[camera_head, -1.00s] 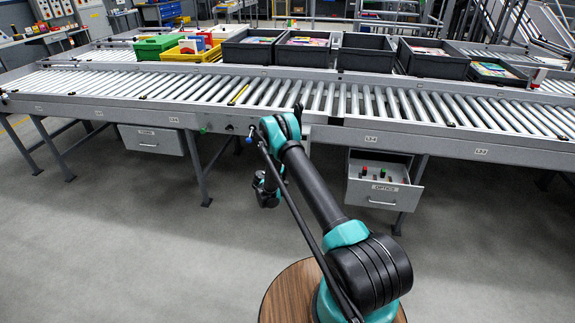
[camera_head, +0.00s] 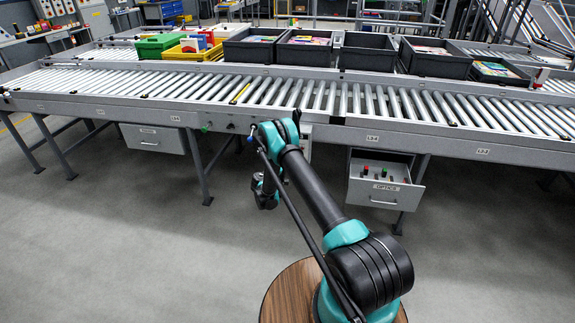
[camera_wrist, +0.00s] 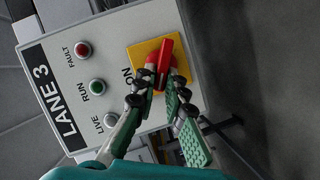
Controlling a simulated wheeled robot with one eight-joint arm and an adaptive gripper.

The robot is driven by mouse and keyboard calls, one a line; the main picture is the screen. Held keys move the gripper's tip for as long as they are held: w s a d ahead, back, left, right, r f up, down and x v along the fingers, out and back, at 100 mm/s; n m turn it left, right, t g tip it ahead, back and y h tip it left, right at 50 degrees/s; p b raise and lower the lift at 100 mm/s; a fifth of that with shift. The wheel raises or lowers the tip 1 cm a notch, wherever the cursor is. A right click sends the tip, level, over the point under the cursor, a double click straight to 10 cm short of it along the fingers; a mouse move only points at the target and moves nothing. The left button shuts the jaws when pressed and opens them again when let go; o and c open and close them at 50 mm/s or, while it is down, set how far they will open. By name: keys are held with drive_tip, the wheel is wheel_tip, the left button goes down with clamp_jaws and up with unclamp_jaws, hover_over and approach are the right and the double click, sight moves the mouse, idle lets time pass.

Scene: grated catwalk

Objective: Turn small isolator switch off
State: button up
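The isolator switch is a red handle (camera_wrist: 166,58) on a yellow plate (camera_wrist: 145,50), with "ON" printed beside the plate. It sits on the light grey LANE 3 panel (camera_wrist: 115,92) in the wrist view, which appears turned on its side. My gripper (camera_wrist: 162,84) reaches up to the switch, with its two fingertips close together on either side of the handle's near end. I cannot tell whether they press on it. In the head view my arm hides the switch, and only a pale box edge (camera_head: 306,142) shows beside the arm below the conveyor.
The panel also carries a red FAULT light (camera_wrist: 83,49), a green RUN light (camera_wrist: 97,86) and a grey LIVE light (camera_wrist: 111,120). A roller conveyor (camera_head: 200,92) spans the head view. An open drawer (camera_head: 384,198) juts out right of my arm.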

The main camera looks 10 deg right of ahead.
drive_tip(key=o, duration=0.4)
drive_tip(key=shift+s+a+r, duration=0.1)
drive_tip(key=v, duration=0.7)
drive_tip(key=shift+s, duration=0.15)
